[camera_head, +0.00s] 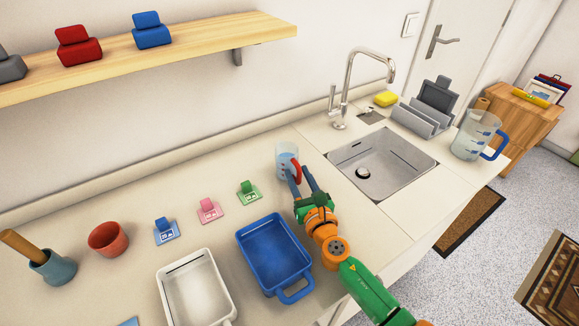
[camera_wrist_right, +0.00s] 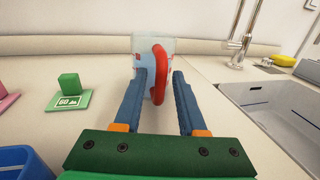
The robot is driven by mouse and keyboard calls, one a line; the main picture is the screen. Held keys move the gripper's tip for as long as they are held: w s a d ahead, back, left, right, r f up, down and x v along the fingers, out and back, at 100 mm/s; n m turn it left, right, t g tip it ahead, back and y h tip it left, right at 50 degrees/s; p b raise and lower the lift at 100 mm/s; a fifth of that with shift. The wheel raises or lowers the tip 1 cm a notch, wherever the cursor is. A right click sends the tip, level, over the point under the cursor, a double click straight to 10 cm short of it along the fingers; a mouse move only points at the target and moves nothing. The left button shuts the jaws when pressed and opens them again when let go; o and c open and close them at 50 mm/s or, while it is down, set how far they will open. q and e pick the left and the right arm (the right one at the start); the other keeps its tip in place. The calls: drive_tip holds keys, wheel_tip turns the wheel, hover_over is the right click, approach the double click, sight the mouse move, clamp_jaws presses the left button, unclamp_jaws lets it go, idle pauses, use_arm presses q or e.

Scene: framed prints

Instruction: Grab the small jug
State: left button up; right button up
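The small jug (camera_head: 284,155) is clear with a red handle and stands on the counter left of the sink. It also shows in the right wrist view (camera_wrist_right: 148,52), with its red handle (camera_wrist_right: 158,75) facing me. My right gripper (camera_head: 299,172) is at the jug. In the right wrist view, its two blue fingers (camera_wrist_right: 160,80) are apart, with the red handle between them. A gap shows between the handle and the right finger; whether the left finger touches is unclear. A larger clear jug with a blue handle (camera_head: 473,135) stands right of the sink. My left gripper is not in view.
The sink (camera_head: 380,162) and its faucet (camera_head: 345,90) are right of my right gripper. A blue tray (camera_head: 270,245) and a white tray (camera_head: 196,290) lie nearer. Green, pink and blue tags, a red cup (camera_head: 108,239) and a teal mortar (camera_head: 50,267) stand left.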

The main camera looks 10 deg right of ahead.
clamp_jaws()
idle(1.2)
